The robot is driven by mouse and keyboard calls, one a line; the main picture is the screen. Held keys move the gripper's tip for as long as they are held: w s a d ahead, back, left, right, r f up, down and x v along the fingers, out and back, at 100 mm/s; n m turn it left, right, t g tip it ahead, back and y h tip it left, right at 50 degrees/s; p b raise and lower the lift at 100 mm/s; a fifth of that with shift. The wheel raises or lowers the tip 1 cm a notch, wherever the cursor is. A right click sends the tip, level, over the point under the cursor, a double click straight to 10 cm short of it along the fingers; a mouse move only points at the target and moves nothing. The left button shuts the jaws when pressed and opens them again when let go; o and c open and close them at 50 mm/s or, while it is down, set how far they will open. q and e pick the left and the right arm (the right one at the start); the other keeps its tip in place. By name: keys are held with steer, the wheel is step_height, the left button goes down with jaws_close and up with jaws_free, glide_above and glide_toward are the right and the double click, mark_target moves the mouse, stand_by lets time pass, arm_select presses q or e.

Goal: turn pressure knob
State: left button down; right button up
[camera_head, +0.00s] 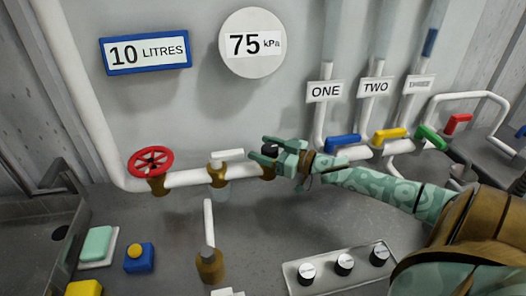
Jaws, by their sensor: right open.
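A dark knob (270,150) sits on top of a brass fitting (268,171) on the white horizontal pipe (195,178). My right gripper (262,149) comes in from the right and is open, with its teal fingers at the knob. The fingers partly hide the knob, and I cannot tell whether they touch it. A round gauge (252,43) on the wall above reads 75 kPa. My left gripper is not in view.
A red wheel valve (151,161) and a white lever valve (220,160) stand left on the pipe. Blue (342,142), yellow (390,135) and green (431,137) levers are at right. A knob panel (340,268) lies in front. A sign (146,51) reads 10 litres.

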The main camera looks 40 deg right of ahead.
steer(key=shift+w+a, duration=0.1)
steer(key=shift+w, duration=0.15)
steer(key=c, duration=1)
steer(key=shift+a+f+n+g+y+b, duration=0.1)
steer(key=shift+n+g+y+b, duration=0.6)
steer(key=shift+n+y, duration=0.5)
steer(key=shift+s+y, duration=0.1)
steer(key=shift+y, duration=0.2)
steer(key=o, duration=1)
